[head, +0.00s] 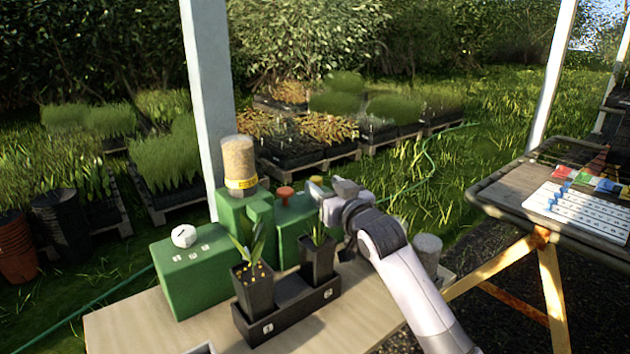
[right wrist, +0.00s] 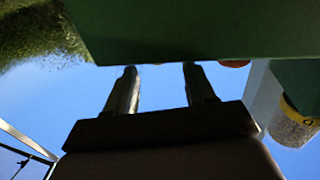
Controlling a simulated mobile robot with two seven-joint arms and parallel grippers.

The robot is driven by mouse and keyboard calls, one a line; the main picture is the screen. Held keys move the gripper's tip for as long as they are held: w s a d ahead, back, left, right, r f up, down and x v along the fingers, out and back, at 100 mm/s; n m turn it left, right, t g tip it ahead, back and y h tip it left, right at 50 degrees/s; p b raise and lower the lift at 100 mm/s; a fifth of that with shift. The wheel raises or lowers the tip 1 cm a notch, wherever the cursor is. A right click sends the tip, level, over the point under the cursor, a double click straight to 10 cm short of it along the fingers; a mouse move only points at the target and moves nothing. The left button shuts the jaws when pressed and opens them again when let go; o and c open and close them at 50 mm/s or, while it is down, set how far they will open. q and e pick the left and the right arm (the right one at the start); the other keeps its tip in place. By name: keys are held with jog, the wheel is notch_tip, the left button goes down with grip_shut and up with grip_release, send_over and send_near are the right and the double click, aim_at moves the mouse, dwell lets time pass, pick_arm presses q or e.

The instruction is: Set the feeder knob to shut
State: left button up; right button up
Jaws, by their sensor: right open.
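A white knob (head: 184,236) sits on top of the low green box (head: 190,285) at the left of the bench. Small white labels (head: 194,255) lie in front of it; they are too small to read, and I cannot tell which one the knob points at. My right gripper (head: 316,188) is open and empty, well right of the knob, beside the orange-red button (head: 285,194). In the right wrist view its two fingers (right wrist: 161,72) stand apart below a green housing (right wrist: 190,30). My left gripper is not in view.
A grain-filled cylinder (head: 239,162) with a yellow band stands on the green housing (head: 287,228). Two black potted plants stand in a dark tray (head: 290,312) at the front. A grey cylinder (head: 428,252) stands behind my right arm. The front left bench top (head: 130,325) is clear.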

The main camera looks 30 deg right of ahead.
aim_at(319, 181)
jog(key=shift+w+d, duration=0.2)
jog(key=shift+w, duration=1.15)
jog(key=shift+w+d, duration=0.15)
jog(key=shift+w, duration=1.15)
grip_shut()
